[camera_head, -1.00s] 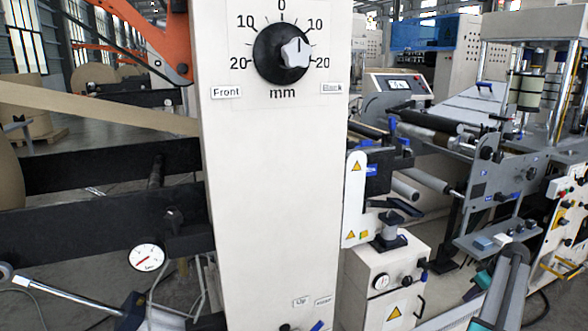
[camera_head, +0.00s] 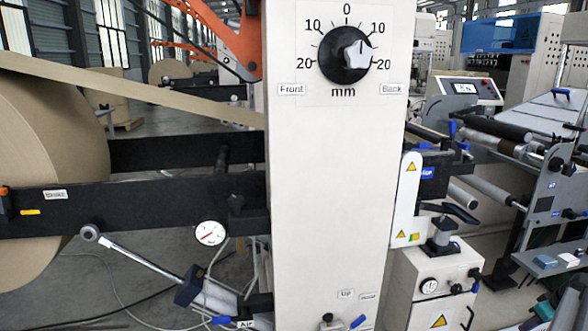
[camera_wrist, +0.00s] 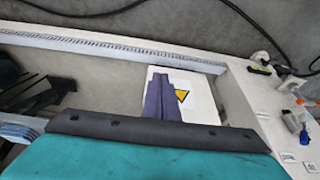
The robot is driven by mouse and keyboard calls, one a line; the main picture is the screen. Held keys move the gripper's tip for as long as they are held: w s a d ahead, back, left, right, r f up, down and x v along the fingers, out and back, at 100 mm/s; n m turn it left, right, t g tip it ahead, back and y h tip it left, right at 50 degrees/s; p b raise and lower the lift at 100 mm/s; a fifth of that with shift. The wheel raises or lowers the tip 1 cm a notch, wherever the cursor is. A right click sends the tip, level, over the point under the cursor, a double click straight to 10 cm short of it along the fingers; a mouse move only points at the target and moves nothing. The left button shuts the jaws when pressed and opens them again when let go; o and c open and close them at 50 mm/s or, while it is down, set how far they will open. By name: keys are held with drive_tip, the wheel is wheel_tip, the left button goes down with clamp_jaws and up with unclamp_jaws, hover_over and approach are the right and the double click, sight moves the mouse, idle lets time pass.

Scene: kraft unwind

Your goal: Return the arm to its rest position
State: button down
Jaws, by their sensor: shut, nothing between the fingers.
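In the wrist view, my gripper (camera_wrist: 160,80) shows as two purple-grey fingers lying side by side, shut, with nothing between them. Behind the fingers is a white panel (camera_wrist: 203,100) with a yellow warning triangle; I cannot tell how far off it is. The teal and dark body of my wrist fills the bottom of that view. In the head view the gripper does not show; only a small teal part at the lower right edge looks like my arm.
A pale column with a mm dial (camera_head: 345,54) stands in front. Left are a large kraft roll (camera_head: 50,150), black beams (camera_head: 130,205) and a pressure gauge (camera_head: 210,232). Right are a small cabinet (camera_head: 437,285) and grey machine rollers. Grey floor shows between the wrist view's pale frames.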

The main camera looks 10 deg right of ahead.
drive_tip(key=w+a+f+g+y+p, duration=0.1)
drive_tip(key=w+a+f, duration=0.4)
drive_tip(key=a, duration=0.5)
drive_tip(key=w+a+f+g+y+p, duration=0.15)
drive_tip(key=w+a+f, duration=0.3)
drive_tip(key=a, duration=0.55)
drive_tip(key=a+f+g+p, duration=0.15)
drive_tip(key=a+f, duration=0.25)
drive_tip(key=a, duration=0.7)
drive_tip(key=a+f+p, duration=0.2)
drive_tip(key=a+f, duration=0.3)
drive_tip(key=a, duration=0.7)
drive_tip(key=s+a+f+g+p, duration=0.1)
drive_tip(key=s+a+f+g, duration=0.1)
drive_tip(key=s+a, duration=0.5)
drive_tip(key=s+a+f+g+p, duration=0.1)
drive_tip(key=s+a+f, duration=0.1)
drive_tip(key=a, duration=0.9)
drive_tip(key=s+a+g+h+p, duration=0.2)
drive_tip(key=s+a+p, duration=0.1)
drive_tip(key=s+a, duration=0.7)
drive_tip(key=s, duration=0.4)
drive_tip(key=shift+s+h, duration=0.3)
drive_tip(key=shift+h, duration=0.05)
drive_tip(key=shift+r, duration=0.1)
